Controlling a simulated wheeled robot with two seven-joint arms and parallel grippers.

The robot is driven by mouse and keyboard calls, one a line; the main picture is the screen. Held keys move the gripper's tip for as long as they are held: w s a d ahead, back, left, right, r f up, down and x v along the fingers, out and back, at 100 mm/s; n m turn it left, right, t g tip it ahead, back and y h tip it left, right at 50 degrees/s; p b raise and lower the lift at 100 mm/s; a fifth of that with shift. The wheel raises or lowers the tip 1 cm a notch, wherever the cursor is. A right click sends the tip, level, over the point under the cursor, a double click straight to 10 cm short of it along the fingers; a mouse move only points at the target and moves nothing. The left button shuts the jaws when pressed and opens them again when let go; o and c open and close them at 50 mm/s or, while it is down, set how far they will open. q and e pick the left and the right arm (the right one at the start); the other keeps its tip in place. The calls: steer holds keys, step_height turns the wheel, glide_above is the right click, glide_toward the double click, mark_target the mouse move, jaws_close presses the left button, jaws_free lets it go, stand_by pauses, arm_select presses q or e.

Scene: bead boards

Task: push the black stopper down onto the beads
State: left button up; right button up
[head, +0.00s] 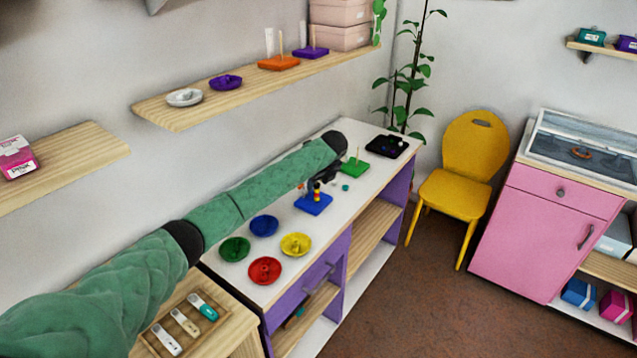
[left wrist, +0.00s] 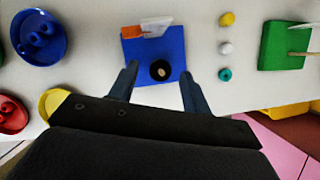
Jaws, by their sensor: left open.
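The blue bead board (head: 314,205) lies on the white cabinet top. In the head view, orange and yellow beads (head: 317,190) show on it, partly hidden by my gripper. In the left wrist view, the black stopper (left wrist: 159,75) is a dark ring around the pale peg tip, over the blue board (left wrist: 175,42). It hides the beads below it. My left gripper (left wrist: 158,72) is open, its fingers apart on either side of the stopper as seen from above. I cannot tell whether they touch it. My right gripper is not in view.
A white card (left wrist: 157,26) in an orange holder (left wrist: 131,32) stands at the board's edge. Loose yellow (left wrist: 227,19), white (left wrist: 225,48) and teal (left wrist: 224,75) beads lie beside it. A green board (head: 357,167), a black tray (head: 374,147) and several coloured dishes (head: 265,270) flank the area.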

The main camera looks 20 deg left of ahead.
mark_target(317, 185)
arm_select(q)
steer(key=shift+r, duration=0.1)
steer(key=shift+b+v, duration=0.7)
steer(key=shift+v, duration=0.75)
steer(key=shift+b+v, duration=0.75)
steer(key=shift+v, duration=1.6)
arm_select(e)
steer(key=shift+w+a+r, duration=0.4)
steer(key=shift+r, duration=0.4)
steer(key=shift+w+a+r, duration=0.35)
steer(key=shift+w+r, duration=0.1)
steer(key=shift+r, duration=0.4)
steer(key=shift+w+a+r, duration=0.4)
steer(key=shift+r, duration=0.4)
